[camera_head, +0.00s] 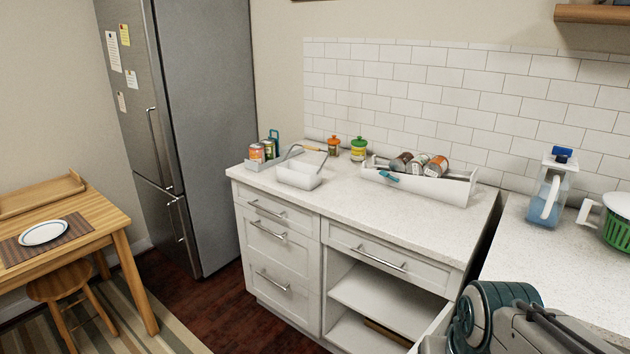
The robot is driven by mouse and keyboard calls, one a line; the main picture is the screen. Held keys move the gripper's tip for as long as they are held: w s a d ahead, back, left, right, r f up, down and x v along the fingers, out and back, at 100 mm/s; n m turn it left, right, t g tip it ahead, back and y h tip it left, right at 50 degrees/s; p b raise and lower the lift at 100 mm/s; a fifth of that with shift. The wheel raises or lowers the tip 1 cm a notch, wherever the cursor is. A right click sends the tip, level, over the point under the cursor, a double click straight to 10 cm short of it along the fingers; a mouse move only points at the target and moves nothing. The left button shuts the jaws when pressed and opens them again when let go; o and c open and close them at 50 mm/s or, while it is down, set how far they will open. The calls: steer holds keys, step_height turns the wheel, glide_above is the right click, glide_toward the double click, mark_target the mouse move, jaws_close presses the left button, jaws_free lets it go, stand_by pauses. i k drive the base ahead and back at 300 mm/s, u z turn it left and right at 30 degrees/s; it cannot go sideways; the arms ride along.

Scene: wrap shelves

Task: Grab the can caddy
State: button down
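Several cans stand at the left end of the white counter, in or beside a low pale tray (262,164), with a green upright piece (274,136) behind them. Next to them is a white divided caddy (298,178) with a thin grey arched handle, and it looks empty. Farther right, a long white rack (440,190) holds a few cans (436,166) lying on their sides. I cannot tell for sure which of these is the can caddy. My arm shows at the lower right, apart from all of them. My gripper's fingers are not in view.
Two jars, with an orange lid (334,146) and a green lid (359,149), stand by the tiled wall. A water jug (549,195) and a green-and-white basket (616,224) are on the right counter. The counter's front strip (345,204) is clear.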

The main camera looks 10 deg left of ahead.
mark_target(301, 175)
steer(key=u, duration=0.75)
steer(key=k, duration=1.05)
steer(key=u, duration=1.25)
steer(key=i, duration=1.55)
steer(key=z, duration=0.3)
steer(key=i, duration=1.55)
steer(key=z, duration=0.8)
steer(key=i, duration=1.35)
steer(key=z, duration=1.8)
steer(key=i, duration=0.95)
steer(key=z, duration=0.7)
